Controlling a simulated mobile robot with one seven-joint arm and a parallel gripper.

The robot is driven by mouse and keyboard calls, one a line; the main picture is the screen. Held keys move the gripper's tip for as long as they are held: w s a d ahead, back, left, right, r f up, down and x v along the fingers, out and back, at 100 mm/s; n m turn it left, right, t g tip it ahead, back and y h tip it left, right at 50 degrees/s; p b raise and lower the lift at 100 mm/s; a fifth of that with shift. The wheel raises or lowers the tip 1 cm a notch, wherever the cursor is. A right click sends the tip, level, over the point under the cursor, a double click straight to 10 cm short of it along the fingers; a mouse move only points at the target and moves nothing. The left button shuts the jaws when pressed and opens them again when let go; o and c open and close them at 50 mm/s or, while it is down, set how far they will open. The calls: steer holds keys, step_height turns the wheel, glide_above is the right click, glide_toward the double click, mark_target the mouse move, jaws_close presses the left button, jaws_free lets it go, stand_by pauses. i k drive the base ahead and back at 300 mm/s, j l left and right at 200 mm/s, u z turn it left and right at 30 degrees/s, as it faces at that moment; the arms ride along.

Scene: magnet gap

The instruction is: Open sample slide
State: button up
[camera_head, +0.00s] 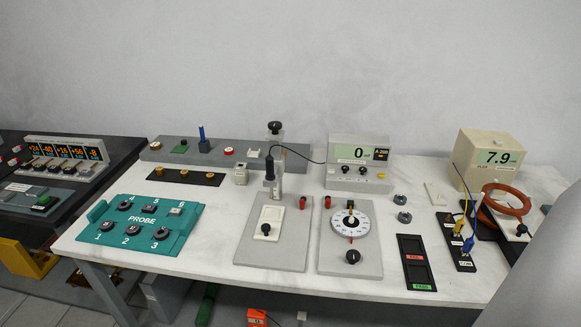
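A grey plate (245,245) lies at the middle of the white table. On it is a pale rectangular piece with a small black knob (265,228), which looks like the sample slide. Behind this piece stands a small upright post with a black probe (269,167) on a cable. A red knob (302,202) sits at the plate's right edge. I cannot tell from this view whether the slide is open or closed. My gripper is not in view.
The white table (400,285) also carries a teal probe panel (175,240), a dial plate (350,262), a meter reading 0 (345,152) and a box reading 7.9 (480,150). A black two-slot tray (402,243) lies right of the dial. A large grey shape covers the lower right corner.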

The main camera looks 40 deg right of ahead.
mark_target(512, 229)
steer(key=z, duration=2.1)
steer(key=i+l+z, duration=0.1)
steer(key=z, duration=0.2)
steer(key=i+l+z, duration=0.1)
steer(key=i, duration=0.3)
steer(key=i+l+z, duration=0.15)
steer(key=i+l, duration=0.15)
steer(key=i, duration=0.15)
